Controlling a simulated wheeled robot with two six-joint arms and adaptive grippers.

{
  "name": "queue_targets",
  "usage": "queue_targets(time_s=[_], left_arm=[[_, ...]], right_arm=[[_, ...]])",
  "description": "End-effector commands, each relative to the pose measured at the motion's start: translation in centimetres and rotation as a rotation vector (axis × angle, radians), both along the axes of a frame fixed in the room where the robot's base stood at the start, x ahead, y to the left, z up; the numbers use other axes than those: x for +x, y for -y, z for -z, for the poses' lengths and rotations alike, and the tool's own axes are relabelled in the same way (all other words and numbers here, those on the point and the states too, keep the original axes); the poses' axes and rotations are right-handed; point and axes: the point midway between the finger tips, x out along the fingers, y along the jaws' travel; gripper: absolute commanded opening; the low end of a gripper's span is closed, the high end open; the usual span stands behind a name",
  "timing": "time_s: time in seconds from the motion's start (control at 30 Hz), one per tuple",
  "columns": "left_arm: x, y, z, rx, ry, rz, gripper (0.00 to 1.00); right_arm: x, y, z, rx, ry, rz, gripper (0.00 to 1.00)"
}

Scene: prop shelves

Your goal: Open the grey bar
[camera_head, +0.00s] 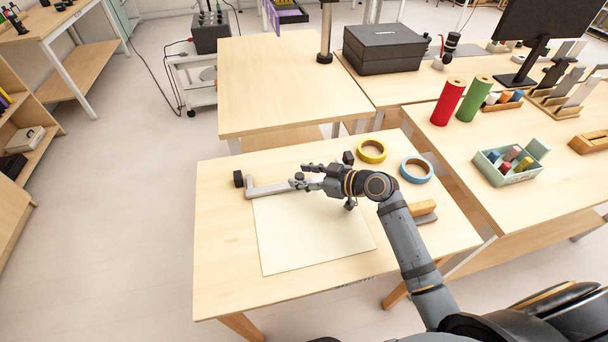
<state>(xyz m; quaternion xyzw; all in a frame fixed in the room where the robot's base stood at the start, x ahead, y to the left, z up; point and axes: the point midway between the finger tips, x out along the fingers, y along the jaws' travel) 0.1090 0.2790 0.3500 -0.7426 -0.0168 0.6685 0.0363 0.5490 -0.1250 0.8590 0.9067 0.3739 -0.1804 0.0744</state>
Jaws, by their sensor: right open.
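The grey bar (268,190) lies near the far edge of the front table, along the top of a cream sheet (310,240). Its left end has a short upright grey piece, with a small black block (238,179) beside it. My right gripper (302,176) reaches in from the right, with its fingers at the bar's right end. The fingers are open. I cannot tell whether they touch the bar. The gripper hides whatever lies beneath it. My left gripper is not in view.
A yellow tape roll (372,141) and a blue tape roll (402,172) lie right of the gripper. A wooden block (424,207) on a grey base lies near my forearm. Red (448,101) and green (474,98) rolls stand on the right table. The front table's left side is clear.

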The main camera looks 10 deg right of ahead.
Motion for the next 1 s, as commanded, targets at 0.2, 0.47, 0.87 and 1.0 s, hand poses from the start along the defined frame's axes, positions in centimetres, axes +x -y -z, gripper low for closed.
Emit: queue_targets(time_s=[0.2,0.47,0.87,1.0], left_arm=[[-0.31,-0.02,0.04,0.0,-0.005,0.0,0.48],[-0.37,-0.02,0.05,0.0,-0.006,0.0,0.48],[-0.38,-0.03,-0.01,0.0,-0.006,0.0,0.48],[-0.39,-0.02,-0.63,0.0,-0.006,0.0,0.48]], right_arm=[[0.01,0.0,0.04,0.0,0.0,0.0,0.47],[0.0,0.02,0.03,0.0,0.0,0.0,0.12],[0.01,0.02,-0.03,0.0,-0.001,0.0,0.0],[0.12,0.02,-0.37,-0.001,-0.019,0.0,0.0]])
